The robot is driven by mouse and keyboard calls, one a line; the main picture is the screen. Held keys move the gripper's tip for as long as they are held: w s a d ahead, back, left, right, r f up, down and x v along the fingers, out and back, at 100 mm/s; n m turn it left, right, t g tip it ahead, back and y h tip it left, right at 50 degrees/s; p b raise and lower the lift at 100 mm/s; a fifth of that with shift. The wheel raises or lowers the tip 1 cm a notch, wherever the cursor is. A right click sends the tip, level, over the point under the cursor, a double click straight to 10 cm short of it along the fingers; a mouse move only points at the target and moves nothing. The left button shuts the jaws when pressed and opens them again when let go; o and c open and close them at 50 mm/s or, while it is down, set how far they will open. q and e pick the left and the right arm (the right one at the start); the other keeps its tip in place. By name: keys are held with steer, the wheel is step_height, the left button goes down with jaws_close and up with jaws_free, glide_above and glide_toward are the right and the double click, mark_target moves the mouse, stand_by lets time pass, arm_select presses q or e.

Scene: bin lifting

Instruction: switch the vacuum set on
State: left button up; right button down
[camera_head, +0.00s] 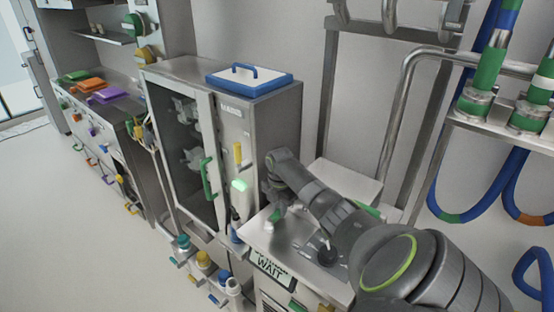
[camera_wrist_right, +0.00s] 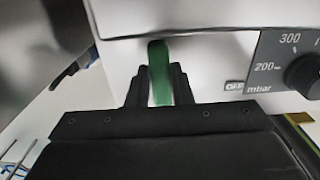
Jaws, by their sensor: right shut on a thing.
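The vacuum set shows in the right wrist view as a pale metal housing (camera_wrist_right: 215,60) with a black dial (camera_wrist_right: 305,75) marked in mbar, 200 and 300. My left gripper is not in view.
A steel cabinet (camera_head: 270,125) with a glass door and green handle stands behind. A display (camera_head: 271,269) on the bench front reads WAIT. Capped bottles (camera_head: 203,260) sit at the lower left. Pipes and blue hoses (camera_head: 455,210) are at right. The floor at left is clear.

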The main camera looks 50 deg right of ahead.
mark_target(279, 210)
stand_by(0.4)
steer(key=c, duration=1.3)
jaws_free()
steer(key=shift+w, duration=0.1)
steer(key=shift+r, duration=0.1)
step_height(279, 210, up, 17)
steer(key=shift+r+b, duration=0.1)
steer(key=shift+b, duration=1.15)
steer(key=shift+a, duration=0.1)
